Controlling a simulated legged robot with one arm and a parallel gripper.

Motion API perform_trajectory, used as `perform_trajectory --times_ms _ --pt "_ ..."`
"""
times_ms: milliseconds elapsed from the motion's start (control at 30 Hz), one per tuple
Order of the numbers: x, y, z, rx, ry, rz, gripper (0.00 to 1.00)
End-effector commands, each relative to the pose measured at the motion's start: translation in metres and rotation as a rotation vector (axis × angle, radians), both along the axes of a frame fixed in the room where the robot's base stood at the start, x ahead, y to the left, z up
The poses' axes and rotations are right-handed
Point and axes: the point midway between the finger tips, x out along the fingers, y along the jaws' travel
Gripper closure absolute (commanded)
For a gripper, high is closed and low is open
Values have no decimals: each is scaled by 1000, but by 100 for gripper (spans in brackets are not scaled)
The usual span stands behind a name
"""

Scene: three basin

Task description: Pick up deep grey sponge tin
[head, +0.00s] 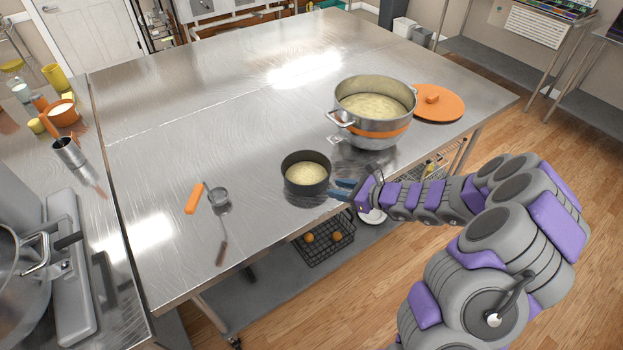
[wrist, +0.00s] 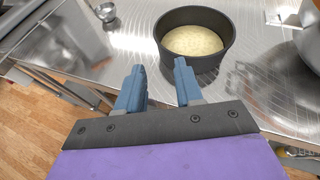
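The deep grey sponge tin (head: 306,182) stands upright near the front edge of the steel table, with pale yellow batter or sponge inside. In the wrist view the tin (wrist: 163,44) is ahead of my gripper, slightly right of centre. My gripper (head: 338,189) is just right of the tin in the head view. In the wrist view its two blue fingers (wrist: 158,78) are apart with nothing between them. The right fingertip overlaps the tin's near side in the picture; I cannot tell whether it touches.
A large steel pot (head: 385,137) with an orange band stands behind and right of the tin, beside an orange lid (head: 439,103). The steel table (head: 220,120) is clear behind the tin.

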Motion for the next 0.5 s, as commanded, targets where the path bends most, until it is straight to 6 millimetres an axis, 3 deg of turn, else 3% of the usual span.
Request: perform_trajectory --times_ms 300,500 --pt "28 54 -26 -6 0 11 64" --pt "47 77 -37 -1 -3 9 64"
